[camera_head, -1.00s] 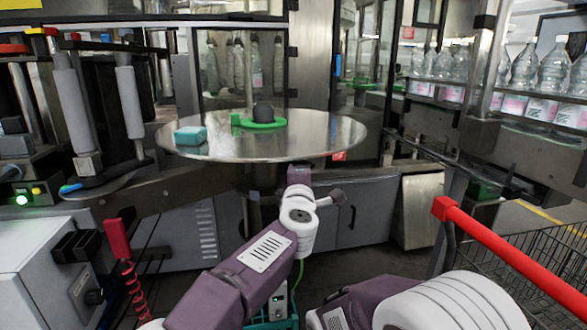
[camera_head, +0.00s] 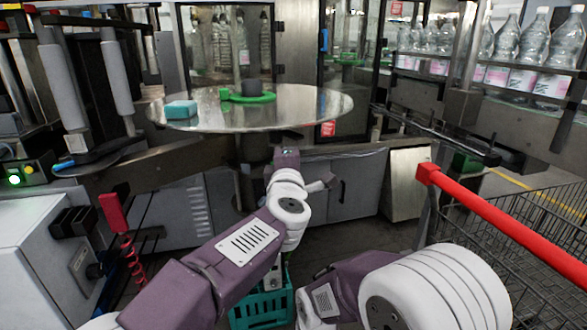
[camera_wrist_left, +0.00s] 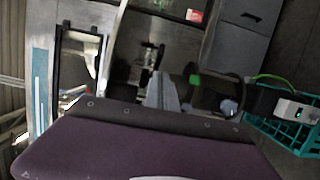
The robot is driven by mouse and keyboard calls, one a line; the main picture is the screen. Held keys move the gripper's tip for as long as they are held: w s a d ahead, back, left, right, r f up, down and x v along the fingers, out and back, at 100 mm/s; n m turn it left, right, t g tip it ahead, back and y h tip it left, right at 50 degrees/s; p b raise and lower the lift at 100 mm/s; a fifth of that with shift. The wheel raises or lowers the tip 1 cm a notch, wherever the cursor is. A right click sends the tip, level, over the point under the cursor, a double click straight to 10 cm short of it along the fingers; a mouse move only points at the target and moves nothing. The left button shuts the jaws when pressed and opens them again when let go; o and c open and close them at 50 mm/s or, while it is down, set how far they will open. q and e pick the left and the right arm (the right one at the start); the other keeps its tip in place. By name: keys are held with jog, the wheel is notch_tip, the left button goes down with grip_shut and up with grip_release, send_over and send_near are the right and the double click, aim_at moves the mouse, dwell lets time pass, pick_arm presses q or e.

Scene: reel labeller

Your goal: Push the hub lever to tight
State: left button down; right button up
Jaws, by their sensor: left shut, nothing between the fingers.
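A green ring (camera_head: 256,98) with a dark round hub (camera_head: 252,87) sits on a shiny metal disc (camera_head: 320,105) in the head view. A small green tab (camera_head: 225,93) sticks out at the ring's left; it looks like the hub lever, but it is too small to be sure or to read its setting. My left gripper (camera_head: 287,157) is in front of and below the disc's front edge, apart from the hub. It is shut and empty; its fingertips are hard to see. In the left wrist view my gripper's grey fingers (camera_wrist_left: 163,92) show dimly.
A teal block (camera_head: 181,109) lies on the disc's left side. Grey rollers (camera_head: 64,88) stand at left. A red-handled cart (camera_head: 500,235) is at right. A teal crate (camera_head: 262,310) is on the floor below my left arm. Bottles (camera_head: 510,42) line the back right.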

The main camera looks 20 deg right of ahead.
pick_arm(q)
jog(key=s, duration=0.4)
jog(key=shift+s, duration=0.15)
